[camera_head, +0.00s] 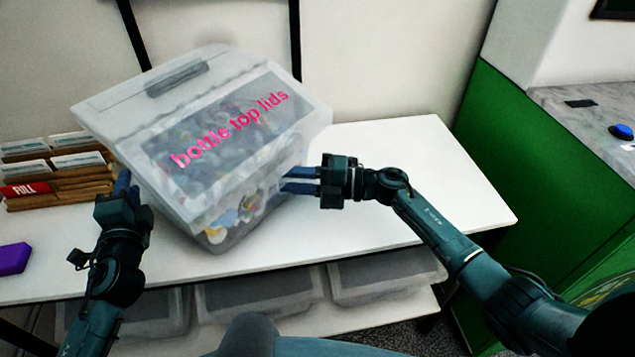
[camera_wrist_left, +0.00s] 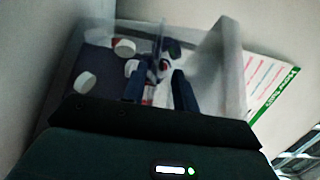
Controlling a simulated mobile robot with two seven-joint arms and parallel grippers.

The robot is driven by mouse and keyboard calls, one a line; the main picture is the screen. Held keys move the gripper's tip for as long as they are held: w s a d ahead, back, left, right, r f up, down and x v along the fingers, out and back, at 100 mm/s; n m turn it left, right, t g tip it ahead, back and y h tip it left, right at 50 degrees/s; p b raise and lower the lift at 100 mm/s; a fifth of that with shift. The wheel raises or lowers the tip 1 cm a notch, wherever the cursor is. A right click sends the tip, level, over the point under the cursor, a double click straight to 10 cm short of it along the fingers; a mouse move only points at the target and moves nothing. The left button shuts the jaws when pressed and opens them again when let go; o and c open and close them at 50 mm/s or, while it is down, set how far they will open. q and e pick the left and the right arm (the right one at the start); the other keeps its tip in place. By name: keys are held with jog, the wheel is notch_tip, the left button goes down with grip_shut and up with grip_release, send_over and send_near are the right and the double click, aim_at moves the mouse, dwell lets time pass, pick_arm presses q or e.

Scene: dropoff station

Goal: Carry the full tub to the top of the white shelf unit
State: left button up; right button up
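The full tub (camera_head: 215,215) is clear plastic, packed with bottle lids, with a whitish lid and a dark label reading "bottle top lids". It sits tilted between my two grippers, over the white table top; whether its lowest corner touches is unclear. My left gripper (camera_head: 124,180) is at its left side, with fingertips partly hidden. In the left wrist view the left fingers (camera_wrist_left: 158,85) are apart in front of the tub wall (camera_wrist_left: 232,75), with lids showing behind. My right gripper (camera_head: 286,180) has its fingertips against the tub's right side, with a narrow gap between them.
The white table top (camera_head: 420,170) is clear on the right. Card files (camera_head: 60,170) with a red "FULL" tag and a purple block (camera_head: 14,258) are at left. Several clear tubs (camera_head: 258,292) stand on the shelf below. A green unit (camera_head: 530,165) stands at right.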

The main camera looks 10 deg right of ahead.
pick_arm(q)
jog(key=s+d, duration=0.1)
jog(key=s, duration=1.1)
jog(key=shift+d, duration=0.15)
pick_arm(e)
jog(key=v, duration=1.2)
